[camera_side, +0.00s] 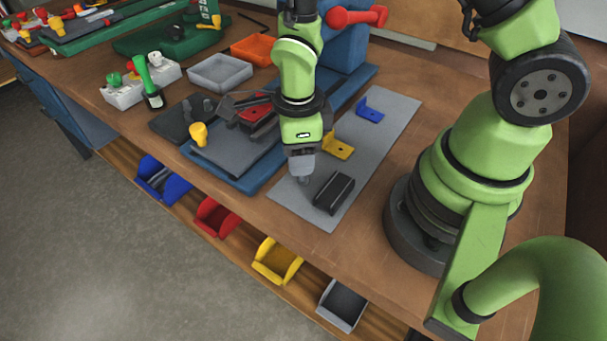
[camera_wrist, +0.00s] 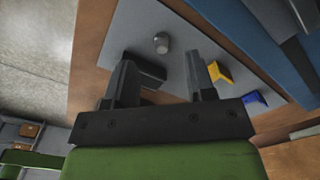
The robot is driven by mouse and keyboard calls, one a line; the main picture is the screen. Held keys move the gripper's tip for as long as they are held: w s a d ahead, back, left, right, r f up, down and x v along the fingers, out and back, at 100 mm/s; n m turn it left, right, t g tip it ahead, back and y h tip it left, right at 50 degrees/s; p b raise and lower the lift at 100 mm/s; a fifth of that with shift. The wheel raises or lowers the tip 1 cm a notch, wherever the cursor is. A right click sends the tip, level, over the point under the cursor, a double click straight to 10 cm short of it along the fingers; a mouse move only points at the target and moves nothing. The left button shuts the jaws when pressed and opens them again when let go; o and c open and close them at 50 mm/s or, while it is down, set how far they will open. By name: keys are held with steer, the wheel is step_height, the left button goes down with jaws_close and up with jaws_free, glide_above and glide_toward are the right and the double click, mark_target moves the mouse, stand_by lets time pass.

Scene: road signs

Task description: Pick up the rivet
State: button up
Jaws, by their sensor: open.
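The rivet (camera_wrist: 161,42) is a small grey cylinder with a rounded look, standing on the grey mat (camera_wrist: 190,45) in the wrist view. In that view it lies beyond the fingertips, apart from them, and roughly between their lines. My gripper (camera_wrist: 164,72) is open, with nothing between its fingers. In the side view my gripper (camera_side: 303,178) hangs down over the near part of the mat, left of a black block (camera_side: 334,193). I cannot make out the rivet in the side view; the gripper may hide it.
The black block shows behind the left finger in the wrist view. A yellow bracket (camera_side: 338,146) and a blue bracket (camera_side: 370,110) lie farther back on the mat. A blue machine base with a grey vice (camera_side: 235,147) stands left. Coloured bins (camera_side: 277,260) hang below the bench edge.

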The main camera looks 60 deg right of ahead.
mark_target(304, 181)
steer(key=f, duration=0.4)
steer(key=shift+s+d+f, duration=0.15)
steer(key=shift+s+d, duration=0.15)
steer(key=shift+f, duration=0.45)
jaws_close()
